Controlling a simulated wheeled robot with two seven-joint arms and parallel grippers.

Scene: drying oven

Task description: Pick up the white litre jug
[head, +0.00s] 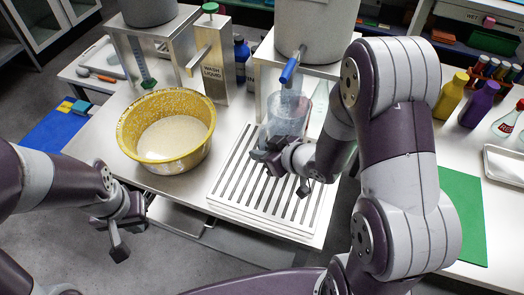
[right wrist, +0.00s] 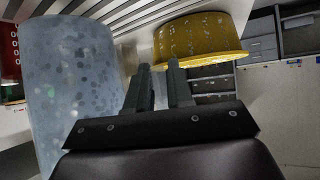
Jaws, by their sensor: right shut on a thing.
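The litre jug (head: 291,103) looks translucent blue-grey. It stands over the slatted drain tray (head: 232,192), just below the blue-handled tap (head: 289,70). In the right wrist view the jug (right wrist: 72,95) fills the left side, close beside the fingers. My right gripper (head: 268,153) is at the jug's near side, shut on it; the gripper and arm hide its lower part. In the right wrist view the right fingers (right wrist: 160,88) are close together, and the gripped part is not clear. My left gripper (head: 118,212) is away from the jug, off the table's front left; its jaw opening is unclear.
A yellow basin (head: 131,146) with pale contents stands left of the drain tray. Metal stands with large grey vessels (head: 303,22) rise behind. Yellow (head: 451,97) and purple (head: 479,104) bottles, a green mat (head: 462,213) and a white tray (head: 504,164) lie right.

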